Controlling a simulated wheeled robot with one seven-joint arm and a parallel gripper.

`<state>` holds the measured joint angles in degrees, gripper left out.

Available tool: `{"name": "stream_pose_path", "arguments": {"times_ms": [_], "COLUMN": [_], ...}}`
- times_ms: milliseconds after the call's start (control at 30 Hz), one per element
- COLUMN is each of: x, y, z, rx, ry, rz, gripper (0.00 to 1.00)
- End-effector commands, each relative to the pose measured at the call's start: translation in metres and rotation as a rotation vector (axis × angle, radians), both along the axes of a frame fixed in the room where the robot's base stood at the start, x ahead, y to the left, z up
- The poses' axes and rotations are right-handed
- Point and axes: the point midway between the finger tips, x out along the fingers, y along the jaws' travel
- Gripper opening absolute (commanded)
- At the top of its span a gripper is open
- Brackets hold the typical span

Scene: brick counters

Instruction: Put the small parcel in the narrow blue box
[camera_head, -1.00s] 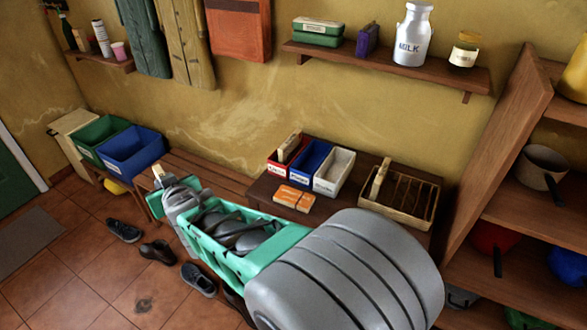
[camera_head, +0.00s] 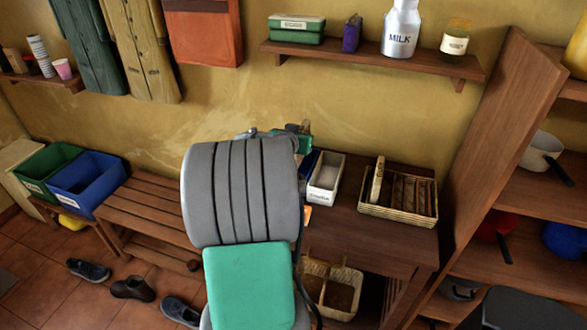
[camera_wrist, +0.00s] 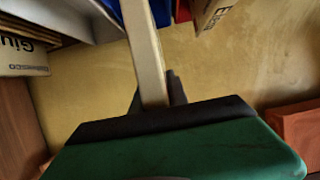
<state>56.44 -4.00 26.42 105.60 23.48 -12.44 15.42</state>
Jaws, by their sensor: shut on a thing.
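My gripper (camera_head: 300,136) is at the wall-side end of the row of narrow boxes, partly hidden behind my own arm. In the wrist view its dark fingers are shut on a pale tan slab, seen nearly edge-on, which I take for the small parcel (camera_wrist: 146,50). The narrow blue box (camera_head: 309,162) shows only as a strip left of the white box; my arm hides the rest. A blue patch of it also shows at the top of the wrist view (camera_wrist: 160,12). The parcel appears held above the boxes; I cannot tell whether it touches them.
A narrow white box (camera_head: 325,178) stands just right of the blue one. A divided basket (camera_head: 398,212) with a tan packet (camera_head: 377,180) stands further right. In the wrist view, red (camera_wrist: 183,10) lies beside the blue, with another tan packet (camera_wrist: 212,14). A wall shelf (camera_head: 370,64) is above.

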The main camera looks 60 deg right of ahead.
Motion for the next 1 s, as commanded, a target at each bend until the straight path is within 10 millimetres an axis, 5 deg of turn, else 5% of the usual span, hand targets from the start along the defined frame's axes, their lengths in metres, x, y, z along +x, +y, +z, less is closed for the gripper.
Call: {"name": "stream_pose_path", "arguments": {"times_ms": [100,400,767,800,1000], "x": [-0.001,0.001,0.002,0.002,0.002], "y": [0.0,0.001,0.002,0.002,0.002], "z": [-0.029,-0.074,-0.083,-0.083,-0.081], "rx": [0.004,0.004,0.001,0.001,0.001], "ry": [0.004,0.003,0.001,0.001,0.001], "rz": [-0.001,0.003,0.006,0.007,0.007], "gripper": [0.0,0.0,0.0,0.2,0.37]}}
